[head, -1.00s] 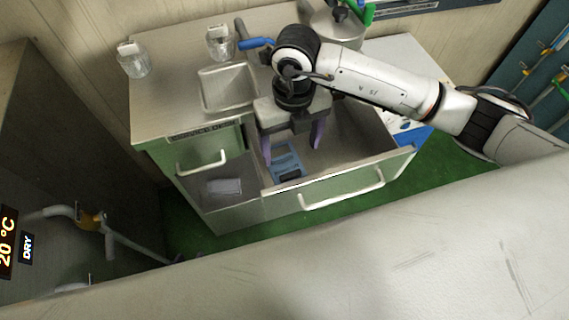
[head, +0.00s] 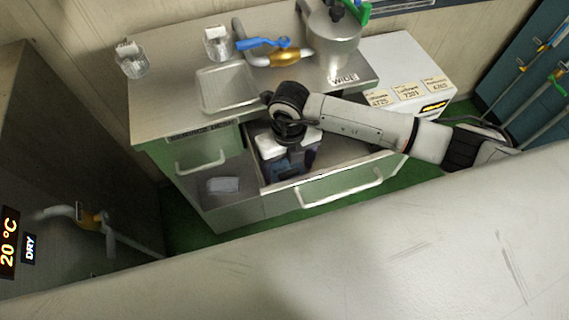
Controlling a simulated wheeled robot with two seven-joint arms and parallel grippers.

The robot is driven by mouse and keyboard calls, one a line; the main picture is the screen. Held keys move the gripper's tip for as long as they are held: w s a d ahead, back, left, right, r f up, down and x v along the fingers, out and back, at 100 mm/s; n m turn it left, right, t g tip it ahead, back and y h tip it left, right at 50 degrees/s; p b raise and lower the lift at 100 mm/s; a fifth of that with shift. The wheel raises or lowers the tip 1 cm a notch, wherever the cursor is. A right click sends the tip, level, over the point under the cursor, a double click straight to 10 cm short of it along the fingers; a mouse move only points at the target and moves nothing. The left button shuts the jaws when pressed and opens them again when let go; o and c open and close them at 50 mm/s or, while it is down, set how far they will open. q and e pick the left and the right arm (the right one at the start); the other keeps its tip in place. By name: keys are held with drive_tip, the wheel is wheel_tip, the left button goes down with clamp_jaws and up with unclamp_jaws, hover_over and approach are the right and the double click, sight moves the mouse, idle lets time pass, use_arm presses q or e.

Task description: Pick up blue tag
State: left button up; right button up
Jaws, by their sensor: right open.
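My right gripper (head: 289,166) is lowered into the open drawer (head: 345,162) below the counter, with its jaws pointing down. It is open. The blue tag lies out of clear sight beneath or behind the gripper in the drawer, and I cannot tell whether the jaws are around it. My left gripper is not in view.
A grey item (head: 223,185) lies in the lower left opening. A white box (head: 405,75) stands right.

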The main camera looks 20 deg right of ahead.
drive_tip(key=shift+c, duration=0.3)
drive_tip(key=c, duration=0.8)
drive_tip(key=shift+o, duration=0.2)
drive_tip(key=shift+r, duration=0.15)
drive_tip(key=shift+s+r, duration=0.1)
drive_tip(key=shift+r, duration=0.4)
drive_tip(key=s+b, duration=0.1)
drive_tip(key=s, duration=0.3)
drive_tip(key=shift+s, duration=0.15)
wheel_tip(320, 180, up, 14)
drive_tip(key=shift+w, duration=0.2)
